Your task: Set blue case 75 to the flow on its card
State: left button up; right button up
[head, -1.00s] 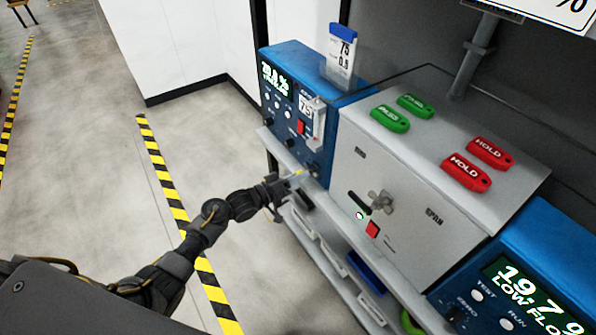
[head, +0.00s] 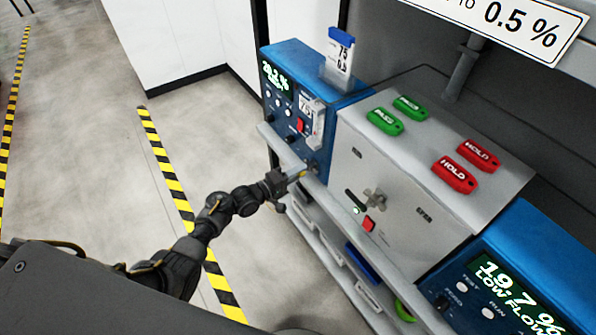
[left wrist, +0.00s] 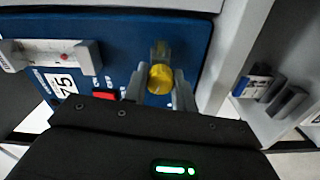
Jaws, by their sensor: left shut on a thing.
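Blue case 75 (head: 313,82) stands at the left end of the bench, with a lit green display (head: 276,77) that seems to read about 20.2 %. A white card (head: 338,58) with a blue top, reading 75 and about 0.5, stands upright on it. A clear flow tube (head: 318,122) is on its front; it also shows in the left wrist view (left wrist: 48,52). My left gripper (head: 300,176) is at the case's lower front corner, shut on a yellow-capped knob (left wrist: 160,78), its fingers on either side. My right gripper is out of view.
A grey cabinet (head: 400,170) stands right of the case, with green PASS tags (head: 384,122) and red HOLD tags (head: 455,176) on top. Another blue case (head: 545,245) reads 19.7 % LOW FLOW. A shelf with bins (head: 365,265) is below. The floor at left is clear.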

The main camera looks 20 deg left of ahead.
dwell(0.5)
pick_arm(q)
jog(key=o, duration=1)
jog(key=v, duration=1)
jog(key=shift+s+a+b, duration=0.25)
jog(key=shift+s+b, duration=0.05)
jog(key=shift+b, duration=0.15)
